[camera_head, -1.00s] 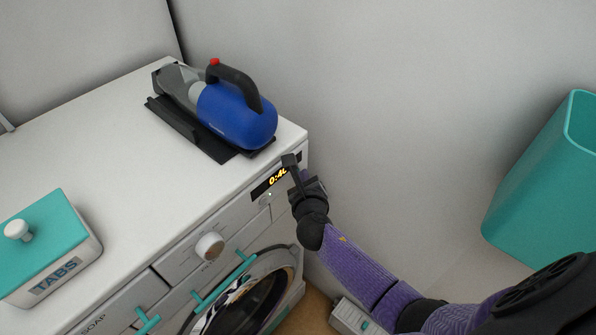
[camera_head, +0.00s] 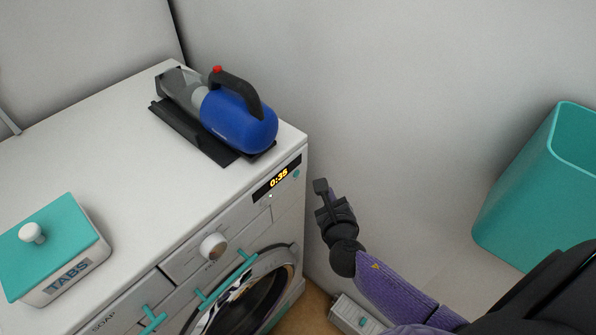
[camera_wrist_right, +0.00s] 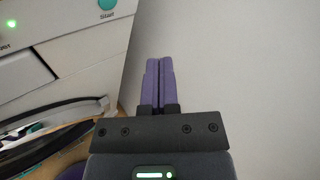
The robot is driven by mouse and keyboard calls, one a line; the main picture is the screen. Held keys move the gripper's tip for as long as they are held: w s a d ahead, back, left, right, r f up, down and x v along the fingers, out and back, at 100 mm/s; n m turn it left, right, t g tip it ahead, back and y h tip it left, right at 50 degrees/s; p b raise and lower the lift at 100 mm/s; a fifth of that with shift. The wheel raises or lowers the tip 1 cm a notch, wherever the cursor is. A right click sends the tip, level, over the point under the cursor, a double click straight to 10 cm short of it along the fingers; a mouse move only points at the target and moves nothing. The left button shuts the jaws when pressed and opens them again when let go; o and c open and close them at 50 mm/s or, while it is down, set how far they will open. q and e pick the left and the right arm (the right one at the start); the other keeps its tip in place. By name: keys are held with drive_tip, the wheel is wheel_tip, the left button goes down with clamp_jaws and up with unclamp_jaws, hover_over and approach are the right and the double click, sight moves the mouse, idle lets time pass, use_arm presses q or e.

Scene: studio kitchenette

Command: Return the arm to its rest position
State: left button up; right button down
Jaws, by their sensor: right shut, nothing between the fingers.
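My right gripper (camera_head: 321,187) is to the right of the washing machine's (camera_head: 290,220) front corner in the head view, apart from it, with the pale wall behind. In the right wrist view its two purple fingers (camera_wrist_right: 159,82) are together with nothing between them. The washer's display (camera_head: 278,179) reads 0:35 and a small green light (camera_head: 270,196) is lit below it. The teal start button (camera_head: 296,174) also shows in the right wrist view (camera_wrist_right: 107,3). My left gripper is not in view.
A blue handheld vacuum (camera_head: 238,120) lies in a black tray on the washer top. A teal-lidded TABS box (camera_head: 70,281) stands at the left. A teal bin (camera_head: 520,200) is at the right. A small light-grey box (camera_head: 350,315) is on the floor. Wall space lies between washer and bin.

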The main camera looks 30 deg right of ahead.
idle(0.3)
drive_tip(key=s+a+f+m+g+y+b, duration=0.1)
drive_tip(key=s+f+m+g+b, duration=0.15)
drive_tip(key=s+f+m, duration=0.45)
drive_tip(key=s+a+f+m+g+y+b, duration=0.1)
drive_tip(key=s+f+m+g, duration=0.3)
drive_tip(key=f, duration=0.6)
drive_tip(key=s+a+f+m+g+y+b, duration=0.1)
drive_tip(key=s+f+m+g+b, duration=0.1)
drive_tip(key=s+f+m, duration=0.5)
drive_tip(key=s+a+f+m+g+y+b, duration=0.1)
drive_tip(key=s+a+f+m+g, duration=0.1)
drive_tip(key=s+f+m, duration=0.3)
drive_tip(key=s+a+f+m+g+y+b, duration=0.1)
drive_tip(key=s+f+m, duration=0.4)
drive_tip(key=s+m, duration=0.6)
drive_tip(key=shift+s+a+f+m+g+b, duration=0.4)
drive_tip(key=shift+s+a+g, duration=0.2)
drive_tip(key=shift+s+g, duration=0.15)
drive_tip(key=shift+w, duration=0.1)
idle(2.8)
